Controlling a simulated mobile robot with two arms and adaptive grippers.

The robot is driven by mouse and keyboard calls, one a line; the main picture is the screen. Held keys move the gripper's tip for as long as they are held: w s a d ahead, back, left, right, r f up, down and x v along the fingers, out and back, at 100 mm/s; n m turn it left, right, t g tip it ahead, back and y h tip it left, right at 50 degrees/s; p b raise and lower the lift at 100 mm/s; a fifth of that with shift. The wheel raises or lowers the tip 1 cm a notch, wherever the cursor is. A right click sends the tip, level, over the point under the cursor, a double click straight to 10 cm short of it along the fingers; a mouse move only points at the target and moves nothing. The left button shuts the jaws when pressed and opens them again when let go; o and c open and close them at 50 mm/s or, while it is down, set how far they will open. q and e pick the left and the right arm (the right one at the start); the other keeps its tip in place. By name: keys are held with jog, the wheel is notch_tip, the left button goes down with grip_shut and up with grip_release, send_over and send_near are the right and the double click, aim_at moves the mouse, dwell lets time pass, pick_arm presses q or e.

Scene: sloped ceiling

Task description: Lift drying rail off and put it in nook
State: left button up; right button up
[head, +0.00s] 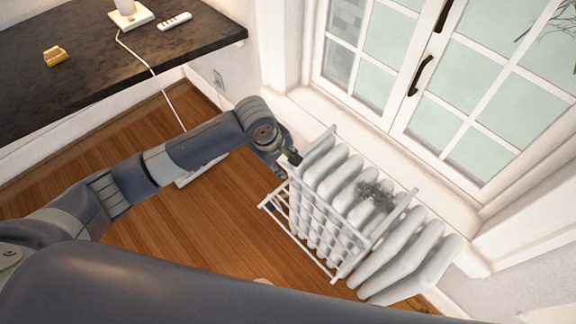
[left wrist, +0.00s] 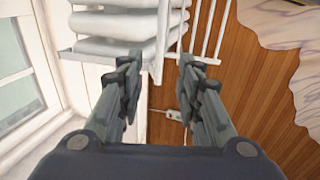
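The white drying rail (head: 377,239) hangs on the front of the white ribbed radiator (head: 430,262) below the window. Its side bars reach over the radiator's top. My left gripper (head: 291,160) is at the rail's left end, close to its upper corner. In the left wrist view my left gripper (left wrist: 157,64) is open, with its two fingers on either side of the rail's white end bar (left wrist: 159,45). Gaps show between bar and fingers; I cannot tell whether either touches. My right gripper is not in view. I cannot make out the nook.
A dark worktop (head: 110,55) at the upper left holds a yellow block (head: 56,56), a white remote (head: 174,21) and a lamp base. A white cable hangs to the floor. A grey tangled thing (head: 374,194) shows over the radiator. Wooden floor (head: 175,230) lies left of the rail.

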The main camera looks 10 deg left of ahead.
aim_at(292, 173)
pick_arm(q)
jog(key=x, duration=1)
jog(key=shift+c, duration=0.3)
grip_shut()
jog(key=shift+r, duration=0.1)
